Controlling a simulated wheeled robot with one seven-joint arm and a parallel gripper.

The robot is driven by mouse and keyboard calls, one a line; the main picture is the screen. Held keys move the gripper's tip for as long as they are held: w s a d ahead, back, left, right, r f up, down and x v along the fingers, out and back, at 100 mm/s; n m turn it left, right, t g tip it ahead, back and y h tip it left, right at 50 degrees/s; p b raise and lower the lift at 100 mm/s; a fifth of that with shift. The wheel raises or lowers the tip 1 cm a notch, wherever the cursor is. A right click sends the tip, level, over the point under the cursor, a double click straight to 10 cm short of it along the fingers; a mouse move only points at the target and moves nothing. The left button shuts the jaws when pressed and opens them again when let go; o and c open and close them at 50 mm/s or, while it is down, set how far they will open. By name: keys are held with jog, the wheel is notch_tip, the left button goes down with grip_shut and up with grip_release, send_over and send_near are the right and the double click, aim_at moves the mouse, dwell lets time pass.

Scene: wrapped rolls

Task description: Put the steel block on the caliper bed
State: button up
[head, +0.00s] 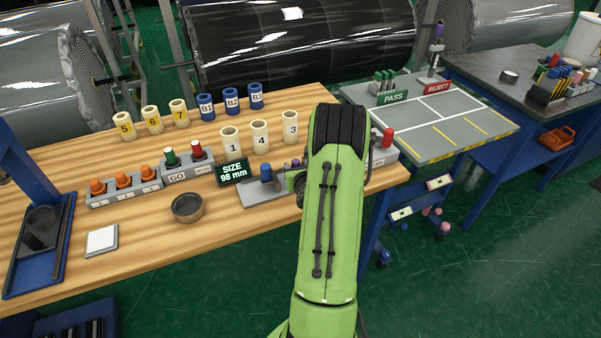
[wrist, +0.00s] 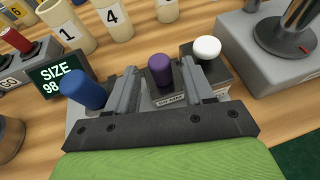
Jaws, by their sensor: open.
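A grey bed (head: 255,191) with a blue knob (head: 266,172) lies beside the SIZE 98 mm display (head: 232,172); I take it for the caliper bed. In the wrist view the blue knob (wrist: 82,88) stands left of my open gripper (wrist: 158,84). A purple knob (wrist: 161,70) on a small labelled piece shows between and beyond the fingers. A white knob (wrist: 207,48) tops a dark block (wrist: 210,72) to their right. I cannot tell which piece is the steel block. My arm hides part of this area in the head view.
Numbered cups (head: 231,141) stand behind the bed. Orange-knobbed pieces (head: 122,181), a round dark dish (head: 187,208) and a white square pad (head: 101,240) lie left. A grey base (wrist: 268,45) with a post stands right. The wooden front edge is clear.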

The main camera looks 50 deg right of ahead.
jog(key=b+v, duration=0.9)
jog(key=v, duration=0.2)
jog(key=w+a+r+n+y, duration=0.1)
jog(key=w+a+n+y, duration=0.2)
jog(key=a+n, duration=0.75)
jog(key=w+a+r+n+y, duration=0.1)
jog(key=w+a+n+y, duration=0.15)
jog(key=a+n, duration=0.75)
jog(key=s+a+r+n+g+y, duration=0.1)
jog(key=s+a+n, duration=0.5)
jog(key=n, duration=0.6)
jog(key=s+a+r+n+g+y, duration=0.2)
jog(key=s+a+n, duration=0.4)
jog(key=n, duration=0.6)
jog(key=s+g, duration=0.1)
jog(key=s, duration=0.1)
jog(key=shift+s+a+r+p, duration=0.2)
jog(key=shift+s+r+p, duration=0.15)
jog(key=shift+r+y, duration=0.1)
jog(key=shift+y, duration=0.15)
